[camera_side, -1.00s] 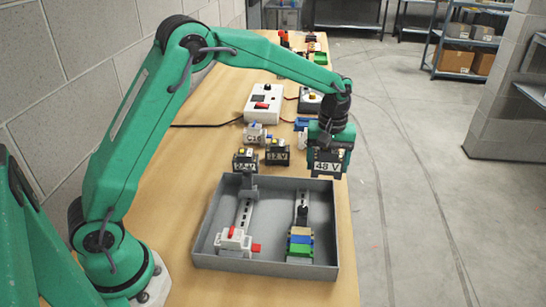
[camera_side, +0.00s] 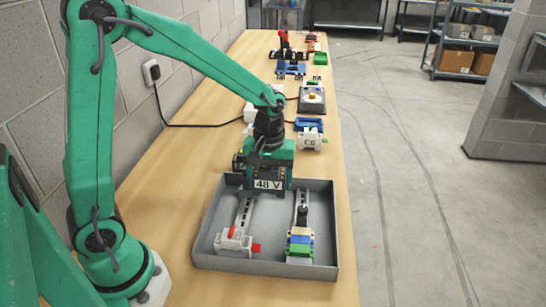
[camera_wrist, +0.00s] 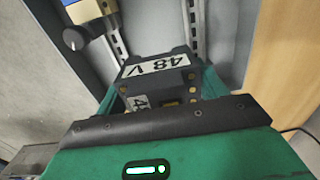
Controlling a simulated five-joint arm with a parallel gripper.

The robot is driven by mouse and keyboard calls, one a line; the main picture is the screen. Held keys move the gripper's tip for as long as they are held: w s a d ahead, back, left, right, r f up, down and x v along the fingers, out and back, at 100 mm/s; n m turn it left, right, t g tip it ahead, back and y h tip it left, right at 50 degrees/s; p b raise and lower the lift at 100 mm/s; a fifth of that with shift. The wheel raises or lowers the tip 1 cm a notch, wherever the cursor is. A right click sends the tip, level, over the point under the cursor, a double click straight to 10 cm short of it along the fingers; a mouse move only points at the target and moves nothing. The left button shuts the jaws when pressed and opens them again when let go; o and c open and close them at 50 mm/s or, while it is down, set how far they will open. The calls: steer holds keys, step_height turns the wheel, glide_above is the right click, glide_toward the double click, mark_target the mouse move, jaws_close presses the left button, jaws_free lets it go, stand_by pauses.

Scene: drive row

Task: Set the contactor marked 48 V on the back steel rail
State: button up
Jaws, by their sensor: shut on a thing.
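The dark contactor marked 48 V (camera_side: 268,184) is held in my gripper (camera_side: 268,168) above the far end of the grey tray (camera_side: 213,259). Its label also shows upside down in the wrist view (camera_wrist: 155,66), between my green jaws. Two slotted steel rails run lengthwise in the tray: the left rail (camera_side: 243,212), on the wall side, and the right rail (camera_side: 302,199). The contactor hides the left rail's far end. It looks raised, and I cannot tell whether it touches the rail.
A white module with red parts (camera_side: 234,241) sits on the left rail's near end. Coloured terminal blocks (camera_side: 300,240) sit on the right rail's near end. Another dark unit (camera_side: 239,162) is partly hidden behind my gripper. A white breaker (camera_side: 311,139) stands beyond the tray.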

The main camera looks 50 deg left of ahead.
steer(key=s+a+f, duration=0.1)
steer(key=s, duration=0.7)
steer(key=shift+a+f, duration=0.2)
steer(key=shift+f, duration=0.1)
steer(key=shift+f, duration=0.2)
steer(key=shift+f, duration=2.8)
steer(key=shift+f, duration=0.5)
steer(key=o, duration=1.3)
steer(key=shift+s, duration=0.1)
steer(key=shift+r, duration=0.1)
